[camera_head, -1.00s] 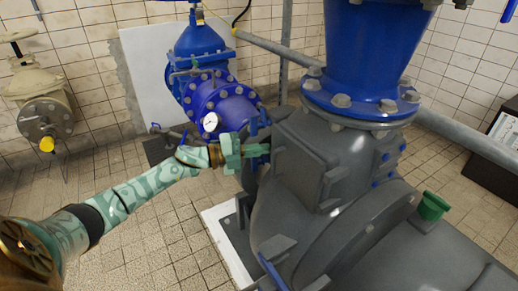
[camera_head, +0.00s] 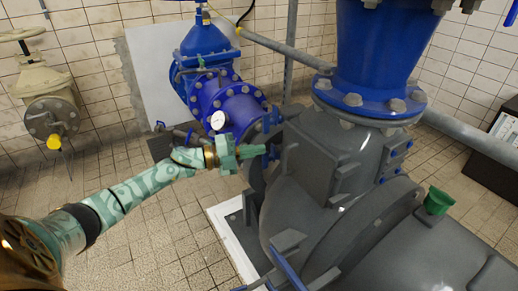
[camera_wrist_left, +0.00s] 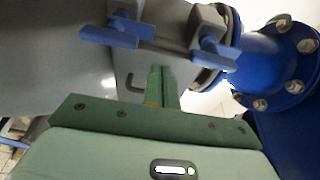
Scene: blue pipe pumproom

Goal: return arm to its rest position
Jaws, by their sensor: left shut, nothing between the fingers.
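My left arm comes in from the left in the head view, patterned in pale green. Its gripper (camera_head: 252,151) is shut and empty, close to the left side of the large grey pump casing (camera_head: 315,190). In the left wrist view the shut green fingers (camera_wrist_left: 161,88) point toward a grey part of the machinery with blue bolts or handles (camera_wrist_left: 118,36). I cannot tell whether the fingertips touch it. My right gripper is not in view.
A large blue flanged pipe (camera_head: 372,55) rises from the pump. A beige valve (camera_head: 48,98) is on the left wall. Tiled floor (camera_head: 165,225) is open below the arm.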

